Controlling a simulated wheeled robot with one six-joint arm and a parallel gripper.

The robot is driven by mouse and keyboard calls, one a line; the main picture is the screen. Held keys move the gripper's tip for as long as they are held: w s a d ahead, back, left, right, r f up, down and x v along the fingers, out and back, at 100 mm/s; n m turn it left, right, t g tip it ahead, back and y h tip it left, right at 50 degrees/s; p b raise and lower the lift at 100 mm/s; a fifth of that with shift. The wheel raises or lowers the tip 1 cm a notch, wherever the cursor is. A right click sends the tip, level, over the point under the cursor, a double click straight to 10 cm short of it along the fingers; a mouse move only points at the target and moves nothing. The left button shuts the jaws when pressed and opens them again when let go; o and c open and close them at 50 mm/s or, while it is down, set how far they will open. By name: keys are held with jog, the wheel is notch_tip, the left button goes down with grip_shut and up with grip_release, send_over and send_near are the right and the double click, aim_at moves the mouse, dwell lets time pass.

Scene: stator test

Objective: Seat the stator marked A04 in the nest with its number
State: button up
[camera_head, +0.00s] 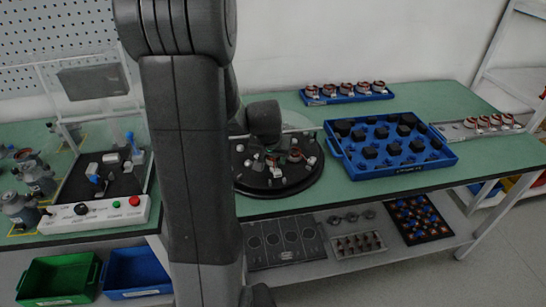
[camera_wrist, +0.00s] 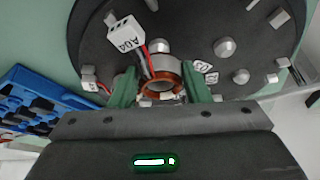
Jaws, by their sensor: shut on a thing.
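The stator marked A04 (camera_wrist: 162,88) is a metal ring with copper windings. Its red and black leads run to a white connector (camera_wrist: 125,34) that reads A04. My gripper (camera_wrist: 160,76) is shut on the stator, with a green finger on each side of it. The stator is at the black round plate (camera_wrist: 195,25), which carries the nests. I cannot tell whether it touches the plate. Two small white labels (camera_wrist: 204,66) lie right of the stator; their numbers are not clear. In the head view, the round plate (camera_head: 250,185) is partly hidden by my arm.
Metal domes and small blocks stand on the plate around the stator. A blue tray (camera_head: 335,150) with black parts is to the right. A blue rack (camera_head: 312,101) of several stators stands at the back. A control box (camera_head: 97,214) is at the left.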

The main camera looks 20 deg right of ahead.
jog(key=shift+f+b, duration=0.9)
jog(key=shift+f, duration=0.05)
jog(key=shift+f+b, duration=0.35)
jog(key=shift+b, duration=0.1)
jog(key=o, duration=1.1)
jog(key=v, duration=1.4)
jog(key=shift+w+d+p, duration=0.1)
jog(key=shift+p, duration=0.3)
